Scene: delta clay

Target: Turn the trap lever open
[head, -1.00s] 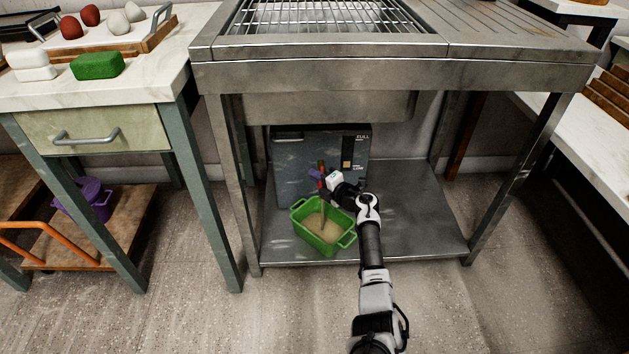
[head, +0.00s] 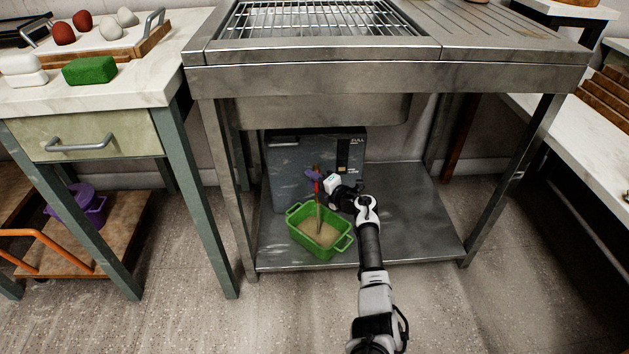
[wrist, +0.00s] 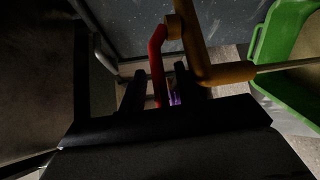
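The red trap lever (wrist: 157,55) hangs from a brass-coloured pipe (wrist: 190,35) in the wrist view; in the head view a small red part (head: 317,185) shows at the front of the grey trap box (head: 290,170). My gripper (wrist: 159,90) has its two dark fingers on either side of the lever, with gaps visible; contact is unclear. In the head view my gripper (head: 328,184) is beside the fittings and partly hides them. A thin beige stream (wrist: 285,67) runs from the pipe into the green tub (head: 325,250), which holds beige liquid.
The trap box stands on the lower metal shelf (head: 415,220) under the steel sink. Table legs (head: 222,190) stand left and right. The shelf right of my arm is clear.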

